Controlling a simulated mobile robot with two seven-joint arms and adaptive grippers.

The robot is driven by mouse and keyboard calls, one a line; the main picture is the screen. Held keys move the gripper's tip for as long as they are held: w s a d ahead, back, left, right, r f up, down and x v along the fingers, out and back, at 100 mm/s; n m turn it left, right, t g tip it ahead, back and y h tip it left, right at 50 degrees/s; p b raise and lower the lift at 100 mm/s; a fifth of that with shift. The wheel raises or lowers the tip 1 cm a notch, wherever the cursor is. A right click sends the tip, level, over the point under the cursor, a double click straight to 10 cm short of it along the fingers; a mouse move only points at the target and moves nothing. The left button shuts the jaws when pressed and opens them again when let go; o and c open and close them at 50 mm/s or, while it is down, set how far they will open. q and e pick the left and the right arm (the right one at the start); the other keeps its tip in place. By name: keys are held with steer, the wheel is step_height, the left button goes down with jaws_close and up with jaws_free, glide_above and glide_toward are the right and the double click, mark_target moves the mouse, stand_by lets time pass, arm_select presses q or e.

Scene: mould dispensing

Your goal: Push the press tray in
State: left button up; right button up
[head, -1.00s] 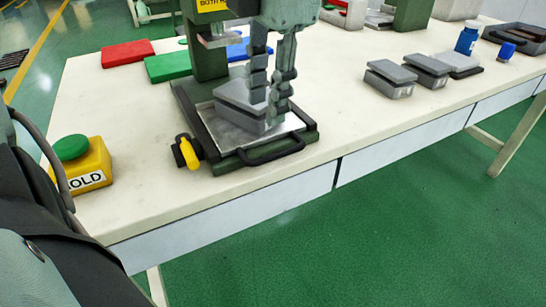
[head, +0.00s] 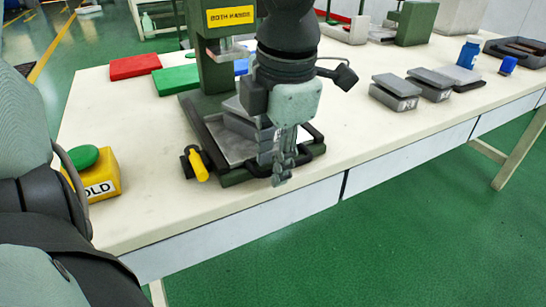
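The press tray (head: 234,148) is a grey metal plate with a dark front handle (head: 312,152). It lies in front of the green press (head: 215,75), out from under its head. A grey two-part mould (head: 236,118) sits on the tray, partly hidden by my arm. My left gripper (head: 283,178) points down at the tray's front edge, by the handle. Its fingers overlap in this view, so their opening is unclear, and I cannot tell whether they touch the handle. My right gripper is not in view.
A yellow box with a green button (head: 95,180) stands at the left. A yellow knob (head: 198,165) sits at the tray's left corner. Red (head: 134,66) and green (head: 176,78) blocks lie behind. The table front is clear.

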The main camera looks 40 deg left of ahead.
mark_target(242, 118)
arm_select(q)
steer(key=shift+c, duration=0.7)
jaws_close()
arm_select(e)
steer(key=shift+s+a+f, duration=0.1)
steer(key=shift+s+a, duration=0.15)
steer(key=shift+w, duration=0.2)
arm_select(q)
steer(key=shift+w+a, duration=0.1)
steer(key=shift+a, duration=0.1)
steer(key=w+a+b, duration=0.1)
steer(key=a, duration=0.2)
steer(key=w+a+b, duration=0.1)
steer(key=w+a, duration=0.1)
steer(key=a, duration=0.2)
steer(key=w+a+b, duration=0.1)
steer(key=a, duration=0.3)
steer(key=shift+w, duration=0.25)
steer(key=shift+c, duration=2)
jaws_free()
steer(key=shift+s+d, duration=0.1)
steer(key=shift+d, duration=0.1)
steer(key=o, duration=0.5)
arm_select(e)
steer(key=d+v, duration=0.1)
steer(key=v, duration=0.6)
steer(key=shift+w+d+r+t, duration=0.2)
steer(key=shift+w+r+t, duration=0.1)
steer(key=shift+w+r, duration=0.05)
